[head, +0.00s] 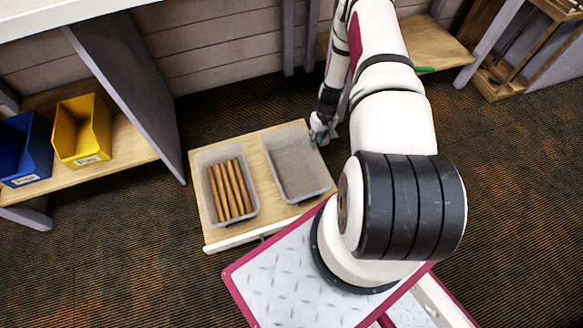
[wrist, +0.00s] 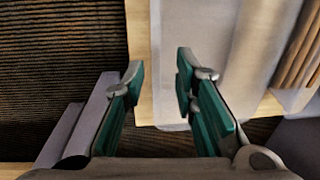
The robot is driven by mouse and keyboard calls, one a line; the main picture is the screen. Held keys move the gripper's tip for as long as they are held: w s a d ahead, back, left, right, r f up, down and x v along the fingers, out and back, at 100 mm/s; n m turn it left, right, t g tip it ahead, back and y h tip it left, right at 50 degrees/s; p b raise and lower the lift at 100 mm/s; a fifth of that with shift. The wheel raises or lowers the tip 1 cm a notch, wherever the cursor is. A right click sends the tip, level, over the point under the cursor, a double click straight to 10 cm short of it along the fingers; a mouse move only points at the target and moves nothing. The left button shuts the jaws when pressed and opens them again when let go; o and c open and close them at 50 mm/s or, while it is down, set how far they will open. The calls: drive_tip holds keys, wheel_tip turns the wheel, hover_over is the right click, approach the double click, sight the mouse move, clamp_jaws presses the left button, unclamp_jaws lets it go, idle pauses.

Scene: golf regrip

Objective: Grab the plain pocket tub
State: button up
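Two grey tubs sit side by side on a small wooden stand (head: 225,238) in the head view. The right tub (head: 298,168) looks empty; the left tub (head: 207,160) holds several brown rods (head: 230,190). I see no label telling which is the plain pocket tub. My gripper (head: 322,133) is at the far right rim of the empty tub. In the wrist view my gripper (wrist: 159,70) is open, its green-padded fingers on either side of a strip with the stand's edge and the rim of the empty tub (wrist: 185,25). Contact with the rim cannot be told.
A yellow bin (head: 82,130) and a blue bin (head: 25,148) stand on a low shelf at the left. A wooden shelf (head: 430,45) with a green item is at the back right. Carpeted floor (head: 130,250) is clear left of the stand.

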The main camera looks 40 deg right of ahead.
sight(311, 164)
drive_tip(key=f+b, duration=0.1)
drive_tip(key=f, duration=0.3)
drive_tip(key=a+f+b, duration=0.1)
drive_tip(key=f+b, duration=0.1)
drive_tip(key=f, duration=0.3)
drive_tip(key=f+b, duration=0.1)
drive_tip(key=f, duration=0.3)
drive_tip(key=shift+w+a+f+b, duration=0.15)
drive_tip(key=shift+f+b, duration=0.05)
drive_tip(key=shift+b, duration=0.1)
drive_tip(key=shift+r, duration=0.1)
clamp_jaws()
